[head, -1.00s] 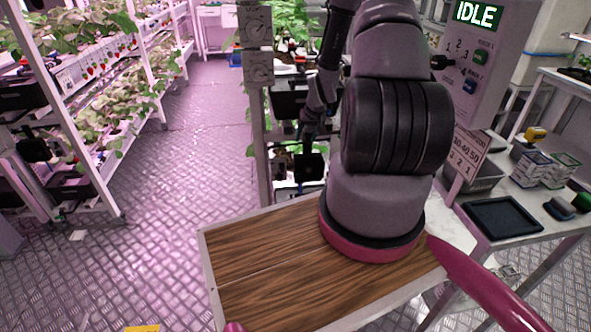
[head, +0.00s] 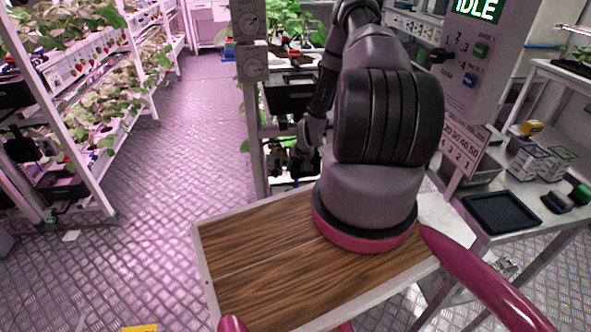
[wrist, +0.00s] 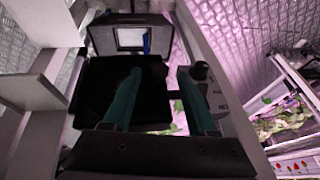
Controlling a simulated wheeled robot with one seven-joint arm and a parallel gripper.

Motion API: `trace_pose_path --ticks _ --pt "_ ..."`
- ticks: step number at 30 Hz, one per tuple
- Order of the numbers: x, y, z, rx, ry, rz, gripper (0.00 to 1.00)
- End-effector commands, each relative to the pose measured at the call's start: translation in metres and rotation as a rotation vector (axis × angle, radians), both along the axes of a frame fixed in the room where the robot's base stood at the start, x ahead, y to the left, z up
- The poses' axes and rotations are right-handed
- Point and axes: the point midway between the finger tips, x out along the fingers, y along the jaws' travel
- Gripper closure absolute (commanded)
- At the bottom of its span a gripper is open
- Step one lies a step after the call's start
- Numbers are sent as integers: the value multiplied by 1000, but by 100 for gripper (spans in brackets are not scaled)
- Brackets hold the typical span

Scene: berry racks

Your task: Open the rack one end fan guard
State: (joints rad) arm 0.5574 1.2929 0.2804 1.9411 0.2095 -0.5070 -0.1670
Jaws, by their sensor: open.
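My gripper (wrist: 160,78) shows in the wrist view as two teal fingers, apart with nothing held between them. A black square panel (wrist: 96,88), probably the fan guard, lies behind and beside the left finger. Beyond it is a dark frame with a bright square opening (wrist: 131,38) and a blue strip. I cannot tell whether the fingers touch the panel or whether it is open. In the head view, my arm reaches down to the end of the middle rack (head: 255,130). My fingers and the guard are not clear there, being dark and partly behind my arm.
A plant rack (head: 85,160) stands at the left, with an open metal-plate aisle (head: 190,130) beside it. Dial boxes (head: 250,45) hang on the middle rack's post. A bench with a black tray (head: 500,212) and a control panel marked IDLE (head: 470,50) are at the right.

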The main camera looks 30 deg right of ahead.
Motion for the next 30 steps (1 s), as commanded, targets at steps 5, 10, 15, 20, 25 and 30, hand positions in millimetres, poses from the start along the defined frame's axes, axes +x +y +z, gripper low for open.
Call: trace_pose_path --ticks 5,10,15,20,25,30 --pt "4 1 -10 1 1 -1 42" --pt "4 1 -11 1 1 -1 42" --pt "4 1 -11 1 1 -1 72" --pt "4 1 -10 1 1 -1 100" --pt "5 0 -10 1 1 -1 100" --pt "4 0 -10 1 1 -1 100"
